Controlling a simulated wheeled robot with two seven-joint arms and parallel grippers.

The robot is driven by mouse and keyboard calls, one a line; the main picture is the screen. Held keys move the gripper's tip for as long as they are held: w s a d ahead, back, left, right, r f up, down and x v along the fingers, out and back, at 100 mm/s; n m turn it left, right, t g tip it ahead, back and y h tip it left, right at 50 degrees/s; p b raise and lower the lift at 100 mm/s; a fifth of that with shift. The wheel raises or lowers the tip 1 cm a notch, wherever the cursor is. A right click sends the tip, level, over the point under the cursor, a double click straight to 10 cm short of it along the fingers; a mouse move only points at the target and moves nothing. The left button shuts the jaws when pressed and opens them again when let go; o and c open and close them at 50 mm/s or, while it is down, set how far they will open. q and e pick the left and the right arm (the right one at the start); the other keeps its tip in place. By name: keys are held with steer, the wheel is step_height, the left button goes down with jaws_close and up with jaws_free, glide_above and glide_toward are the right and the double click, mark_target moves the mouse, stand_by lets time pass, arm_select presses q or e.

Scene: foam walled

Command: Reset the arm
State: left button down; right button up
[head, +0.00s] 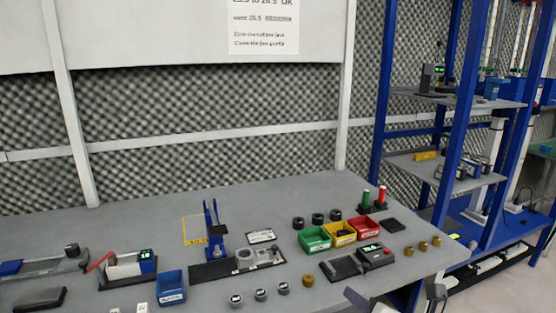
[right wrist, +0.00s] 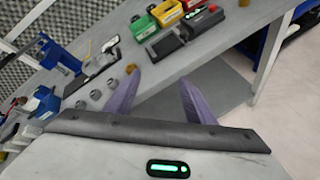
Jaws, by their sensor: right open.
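My right gripper (right wrist: 158,100) shows in the right wrist view with its two purple fingers spread wide apart and nothing between them. It hangs near the front edge of the grey workbench (right wrist: 130,55), over the floor side. In the head view, parts of it show at the bottom right, by the bench's right front corner. The bench (head: 120,225) carries the parts and fixtures. My left gripper and arm are in neither view.
Green (head: 314,239), yellow (head: 340,234) and red (head: 366,228) bins stand on the bench, with a black device (head: 374,256) in front. A blue bin (head: 171,287) and several grey cylinders (head: 260,295) lie further left. A blue-framed shelf (head: 450,110) stands at the right.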

steer(key=s+a+f+m+g, duration=0.2)
steer(key=s+f+m+g, duration=0.1)
steer(key=s+f+m, duration=2.1)
steer(key=s+m, duration=0.4)
steer(key=m, duration=0.1)
steer(key=shift+s+f+g, duration=0.2)
steer(key=shift+f+g, duration=0.05)
steer(key=shift+g, duration=0.15)
